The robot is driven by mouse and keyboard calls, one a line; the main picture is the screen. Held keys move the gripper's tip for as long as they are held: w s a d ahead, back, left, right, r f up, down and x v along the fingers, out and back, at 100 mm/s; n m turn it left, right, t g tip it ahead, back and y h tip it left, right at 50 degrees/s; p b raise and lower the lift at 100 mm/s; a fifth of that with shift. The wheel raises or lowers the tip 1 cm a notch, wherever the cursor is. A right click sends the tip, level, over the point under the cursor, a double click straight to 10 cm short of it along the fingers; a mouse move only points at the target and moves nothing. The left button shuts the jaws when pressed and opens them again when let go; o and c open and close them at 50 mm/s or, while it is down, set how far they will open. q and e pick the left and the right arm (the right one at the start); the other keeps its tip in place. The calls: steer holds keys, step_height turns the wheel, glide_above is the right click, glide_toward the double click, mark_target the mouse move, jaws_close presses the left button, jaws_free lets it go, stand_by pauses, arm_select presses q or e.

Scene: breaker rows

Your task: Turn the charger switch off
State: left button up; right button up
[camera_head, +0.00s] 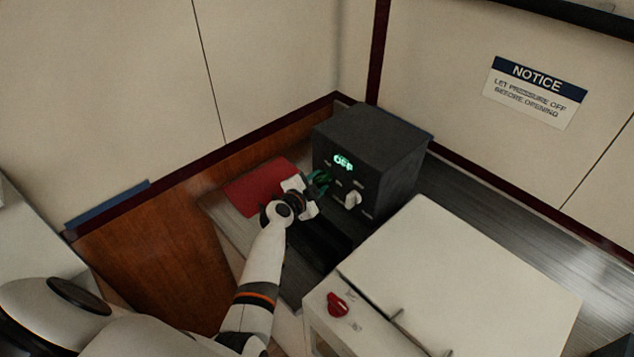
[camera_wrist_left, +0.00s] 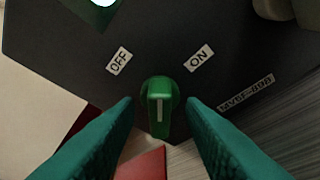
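The charger appears to be the dark box (camera_head: 365,150) with a lit green display (camera_head: 343,162), whose text is too small to read surely. In the left wrist view its dark face (camera_wrist_left: 60,35) carries a green rotary switch (camera_wrist_left: 158,105) with a white line. The OFF label (camera_wrist_left: 118,61) is up-left of it and the ON label (camera_wrist_left: 198,58) up-right. The switch handle looks about upright between the labels. My left gripper (camera_head: 320,182) is at the box front, its green fingers (camera_wrist_left: 160,103) open on both sides of the switch, with visible gaps. My right gripper is not in view.
A pale knob (camera_head: 352,199) sits right of the gripper on the same face. A red mat or panel (camera_head: 262,187) lies left of the box. A white cabinet (camera_head: 470,270) with a red knob (camera_head: 337,303) stands in front, right of my arm. A notice sign (camera_head: 535,90) is on the wall.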

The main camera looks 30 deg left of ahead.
arm_select(q)
steer(key=shift+w, duration=0.1)
steer(key=shift+c, duration=0.6)
jaws_close()
